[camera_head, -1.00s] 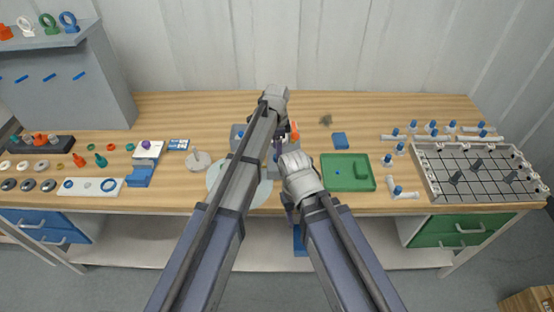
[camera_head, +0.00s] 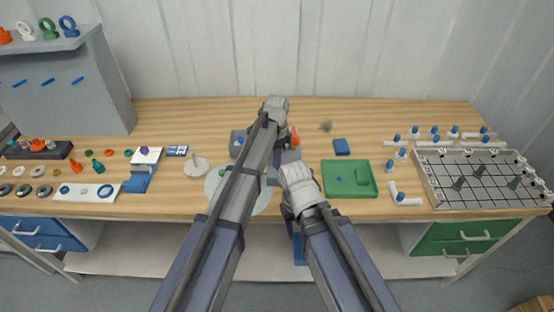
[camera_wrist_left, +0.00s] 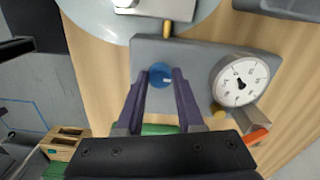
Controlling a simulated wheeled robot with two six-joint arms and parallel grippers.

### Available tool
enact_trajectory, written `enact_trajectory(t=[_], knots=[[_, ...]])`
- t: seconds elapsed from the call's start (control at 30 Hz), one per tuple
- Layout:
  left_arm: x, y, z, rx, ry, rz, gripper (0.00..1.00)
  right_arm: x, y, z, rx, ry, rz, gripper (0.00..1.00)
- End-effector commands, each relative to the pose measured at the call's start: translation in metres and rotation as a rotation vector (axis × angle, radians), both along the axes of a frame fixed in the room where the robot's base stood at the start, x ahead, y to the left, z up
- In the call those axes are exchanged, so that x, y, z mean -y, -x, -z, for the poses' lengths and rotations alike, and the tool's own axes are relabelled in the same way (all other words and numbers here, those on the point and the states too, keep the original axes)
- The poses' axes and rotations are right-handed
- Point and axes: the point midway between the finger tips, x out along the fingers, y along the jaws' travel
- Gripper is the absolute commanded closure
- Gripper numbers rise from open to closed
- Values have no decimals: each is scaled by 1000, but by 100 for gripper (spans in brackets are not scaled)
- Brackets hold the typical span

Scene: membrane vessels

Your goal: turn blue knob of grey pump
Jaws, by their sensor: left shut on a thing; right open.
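The grey pump (camera_wrist_left: 205,62) lies across the left wrist view, with a round blue knob (camera_wrist_left: 160,75) on its face and a white dial gauge (camera_wrist_left: 240,80) to the right. My left gripper (camera_wrist_left: 160,84) is shut on the blue knob, one finger on each side of it. In the head view the pump (camera_head: 289,156) is mostly hidden behind my left arm; its knob cannot be made out there. My right gripper (camera_head: 289,213) hangs at the table's front edge, below the pump in the picture. It is open, its fingers hard to see.
A pale round disc (camera_head: 213,184) lies left of the pump. An orange part (camera_head: 295,137) is close behind the pump. Another grey block (camera_head: 236,137) stands left of my left arm.

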Motion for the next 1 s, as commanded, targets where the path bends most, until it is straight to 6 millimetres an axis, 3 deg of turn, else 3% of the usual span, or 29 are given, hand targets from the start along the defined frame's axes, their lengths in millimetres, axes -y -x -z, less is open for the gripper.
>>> enact_trajectory(t=[0.13, 0.57, 1.0], knots=[[0, 0, 0, 0, 0, 0, 100, 0, 0, 0, 0, 0, 0, 50], [0, 0, 0, 0, 0, -37, 100, 0, 0, 0, 0, 0, 0, 50], [0, 0, 0, -1, 1, -372, 100, 0, 0, 0, 0, 0, 0, 50]])
